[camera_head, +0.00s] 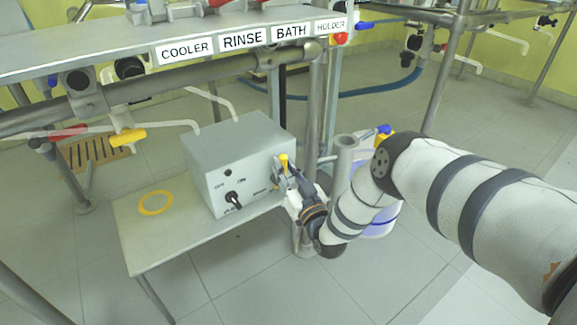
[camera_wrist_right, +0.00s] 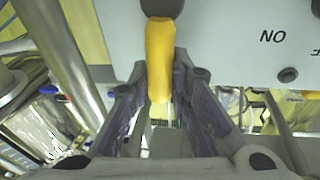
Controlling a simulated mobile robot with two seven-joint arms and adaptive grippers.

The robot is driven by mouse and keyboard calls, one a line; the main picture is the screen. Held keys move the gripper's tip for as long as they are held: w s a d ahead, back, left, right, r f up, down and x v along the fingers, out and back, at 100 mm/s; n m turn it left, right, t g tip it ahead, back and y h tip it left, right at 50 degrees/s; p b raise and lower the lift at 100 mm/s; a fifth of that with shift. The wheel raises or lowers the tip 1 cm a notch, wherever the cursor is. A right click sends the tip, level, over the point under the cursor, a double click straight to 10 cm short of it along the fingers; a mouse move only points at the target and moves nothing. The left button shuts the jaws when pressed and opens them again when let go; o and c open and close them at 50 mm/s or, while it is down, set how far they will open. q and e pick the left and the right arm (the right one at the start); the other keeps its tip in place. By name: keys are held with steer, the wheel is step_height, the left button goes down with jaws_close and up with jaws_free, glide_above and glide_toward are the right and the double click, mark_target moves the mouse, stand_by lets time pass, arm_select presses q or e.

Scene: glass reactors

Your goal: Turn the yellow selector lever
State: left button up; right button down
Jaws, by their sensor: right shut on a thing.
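The yellow selector lever (camera_head: 284,163) sits on the front face of a grey control box (camera_head: 235,150), near its right end. In the right wrist view the lever (camera_wrist_right: 160,58) extends from a dark hub on the panel, between my two fingers. My right gripper (camera_head: 285,181) is at the lever in the head view. In the right wrist view the right gripper (camera_wrist_right: 163,105) is shut on the lever, with a finger on each side. My left gripper is not in view.
The box stands on a low grey table (camera_head: 185,240) with a yellow ring (camera_head: 155,202). A black knob (camera_head: 233,199) is on the same panel. A metal post (camera_head: 312,120) stands close beside the gripper. A shelf labelled COOLER, RINSE, BATH, HOLDER (camera_head: 240,40) is above.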

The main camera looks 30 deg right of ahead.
steer(key=shift+a+f+n, duration=0.1)
steer(key=shift+a+n, duration=0.2)
steer(key=shift+n, duration=0.2)
steer(key=c, duration=1.5)
jaws_free()
steer(key=shift+o, duration=0.2)
steer(key=s+a+f, duration=0.1)
steer(key=s, duration=1.1)
steer(key=shift+a+f, duration=0.15)
steer(key=shift+f, duration=0.25)
